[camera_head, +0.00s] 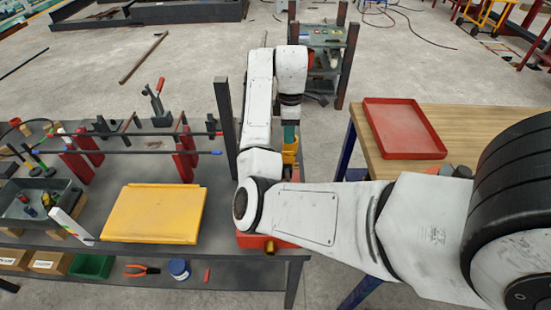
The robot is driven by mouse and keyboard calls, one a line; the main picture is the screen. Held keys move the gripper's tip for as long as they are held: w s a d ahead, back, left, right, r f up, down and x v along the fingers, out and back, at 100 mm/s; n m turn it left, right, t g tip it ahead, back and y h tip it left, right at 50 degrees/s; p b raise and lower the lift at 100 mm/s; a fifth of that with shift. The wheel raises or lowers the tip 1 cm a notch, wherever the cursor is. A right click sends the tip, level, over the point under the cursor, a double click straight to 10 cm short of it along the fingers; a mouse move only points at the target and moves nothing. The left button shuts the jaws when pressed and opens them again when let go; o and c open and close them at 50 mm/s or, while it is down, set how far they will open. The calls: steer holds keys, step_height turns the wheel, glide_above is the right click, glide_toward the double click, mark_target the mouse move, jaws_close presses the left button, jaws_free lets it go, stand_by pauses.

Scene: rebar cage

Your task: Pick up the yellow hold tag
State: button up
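I cannot pick out a yellow hold tag for certain. A small yellow piece (290,152) shows just below the end of my arm, partly hidden by the white arm links. A teal piece (289,132) is directly above it. I cannot tell whether either piece is apart from my gripper or touching it. My gripper (290,115) points down at the right end of the grey workbench (225,205). Its fingers are too small and covered to read. A large flat yellow panel or tray (155,213) lies on the bench to the left.
Rods on red stands (76,166) and a dark post (225,128) rise from the bench. A grey tool tray (38,205) is at left. A red tray (404,128) sits on the wooden table (480,125) at right. A shelf cart (325,60) stands behind.

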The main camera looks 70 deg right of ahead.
glide_above(287, 161)
step_height(287, 161, down, 4)
steer(key=shift+d+f+b, duration=0.1)
steer(key=shift+f+b, duration=0.1)
steer(key=shift+b, duration=0.15)
steer(key=shift+f+p, duration=0.45)
steer(key=shift+f, duration=2.65)
steer(key=shift+c, duration=0.2)
jaws_close()
